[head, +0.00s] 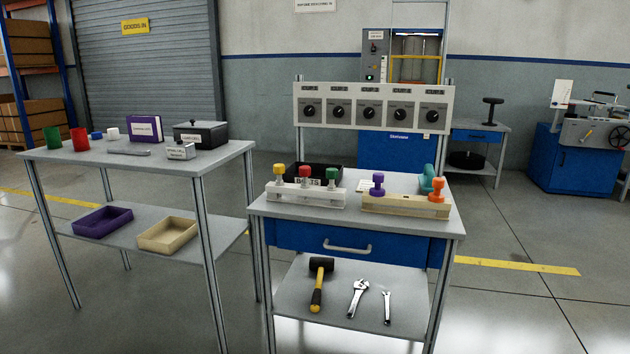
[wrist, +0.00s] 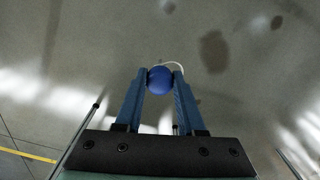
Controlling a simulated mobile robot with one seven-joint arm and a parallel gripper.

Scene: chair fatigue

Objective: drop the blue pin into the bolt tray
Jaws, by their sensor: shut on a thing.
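My gripper (wrist: 160,82) shows only in the wrist view. Its two blue fingers are shut on the blue pin (wrist: 160,80), of which a round blue knob shows between the fingertips. The rest of the pin is hidden. In the head view, the black bolt tray (head: 327,168) with a white label stands at the back left of the workbench top, partly hidden behind a white block. My gripper and the held pin are not in the head view, so I cannot tell how far they are from the tray.
The white block (head: 305,198) holds yellow, red and green pins. A cream block (head: 405,207) beside it carries purple and orange pins, with a teal object (head: 427,178) behind. A panel of knobs (head: 372,108) rises behind the bench. Another table (head: 150,165) stands left.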

